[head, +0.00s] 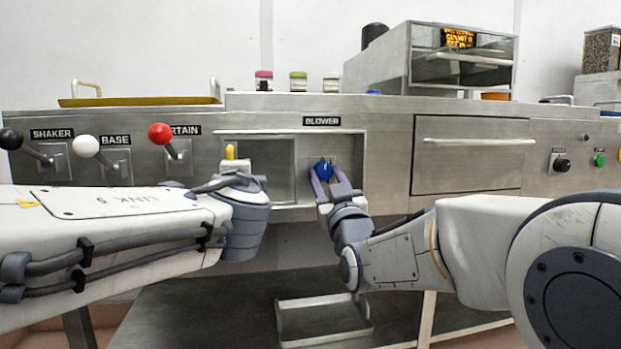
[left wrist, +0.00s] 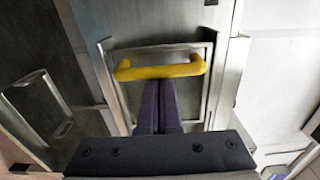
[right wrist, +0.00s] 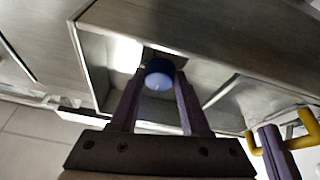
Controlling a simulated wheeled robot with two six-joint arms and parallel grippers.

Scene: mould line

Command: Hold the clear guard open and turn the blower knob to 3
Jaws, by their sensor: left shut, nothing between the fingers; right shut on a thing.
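The blue blower knob (head: 323,169) sits in the recess under the BLOWER label (head: 322,121). My right gripper (head: 324,183) is shut on it; in the right wrist view the fingers lie on both sides of the knob (right wrist: 158,75). The knob's pointer and scale cannot be read. The clear guard (left wrist: 125,97) stands left of the knob, leaving the knob uncovered. Its yellow handle (left wrist: 160,71) also shows in the head view (head: 230,152). My left gripper (left wrist: 158,88) is shut and empty, its fingertips at the handle's near side; contact is unclear.
Levers with black, white and red (head: 160,133) balls stand at the left. A steel drawer front (head: 470,155) is right of the recess. A black knob (head: 562,165) and green button (head: 599,160) are farther right.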

